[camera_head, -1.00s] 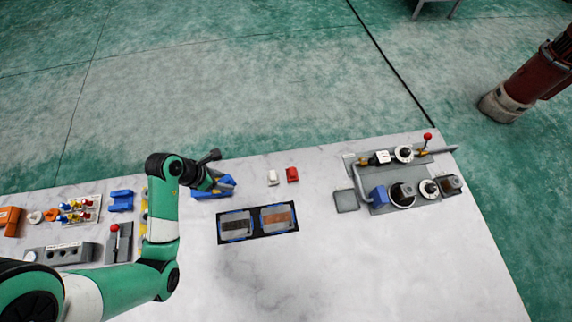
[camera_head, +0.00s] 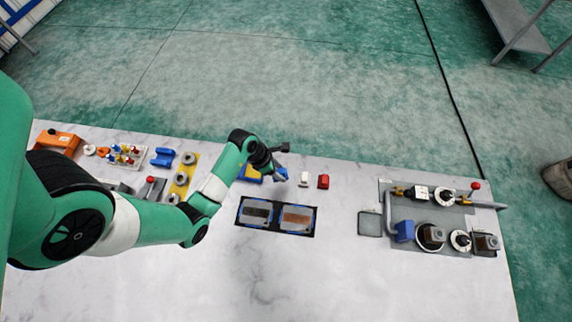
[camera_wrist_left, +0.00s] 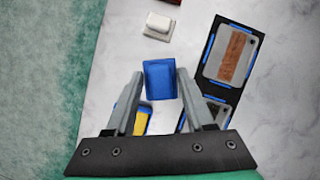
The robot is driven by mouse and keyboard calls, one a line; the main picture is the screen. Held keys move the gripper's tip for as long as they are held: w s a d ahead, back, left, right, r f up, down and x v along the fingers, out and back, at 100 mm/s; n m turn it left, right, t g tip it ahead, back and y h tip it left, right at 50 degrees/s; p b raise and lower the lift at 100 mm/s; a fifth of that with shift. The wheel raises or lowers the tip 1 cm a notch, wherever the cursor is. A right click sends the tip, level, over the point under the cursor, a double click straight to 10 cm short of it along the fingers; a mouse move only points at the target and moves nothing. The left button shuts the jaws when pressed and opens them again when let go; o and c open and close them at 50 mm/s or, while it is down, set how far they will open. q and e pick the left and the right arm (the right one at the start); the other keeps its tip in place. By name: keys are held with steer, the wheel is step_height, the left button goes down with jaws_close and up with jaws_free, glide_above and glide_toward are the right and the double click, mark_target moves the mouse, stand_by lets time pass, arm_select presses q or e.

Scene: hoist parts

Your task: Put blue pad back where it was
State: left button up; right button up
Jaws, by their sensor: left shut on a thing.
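The blue pad (camera_wrist_left: 160,80) is a small block between the two fingertips of my left gripper (camera_wrist_left: 158,72) in the left wrist view. My left gripper (camera_head: 277,170) is shut on it, and the pad (camera_head: 281,174) shows under the fingers in the head view. A blue holder with a yellow top (camera_head: 250,176) lies just left of the gripper, partly hidden by my arm; its yellow and blue edge (camera_wrist_left: 142,121) shows behind a finger in the wrist view. I cannot tell how high the pad is above the table. My right gripper is not in view.
A black mat with two grey plates (camera_head: 275,216) lies in front of the gripper. A white block (camera_head: 304,179) and a red block (camera_head: 323,181) stand to its right. A grey fixture (camera_head: 440,215) fills the table's right side. The front middle is clear.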

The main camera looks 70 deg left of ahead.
mark_target(285, 170)
arm_select(q)
steer(key=w+f, duration=0.1)
steer(key=w+a+f+b, duration=0.1)
steer(key=f, duration=0.1)
steer(key=w+f, duration=0.1)
steer(key=shift+a+f+b, duration=0.3)
steer(key=shift+a+f, duration=0.05)
steer(key=shift+a, duration=0.05)
step_height(285, 170, down, 3)
steer(key=shift+w+a+f+b, duration=0.1)
steer(key=shift+w+a+b, duration=0.05)
steer(key=shift+b, duration=0.75)
steer(key=shift+f, duration=0.15)
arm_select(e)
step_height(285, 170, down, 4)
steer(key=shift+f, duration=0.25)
arm_select(q)
steer(key=shift+f, duration=0.2)
steer(key=o, duration=1.3)
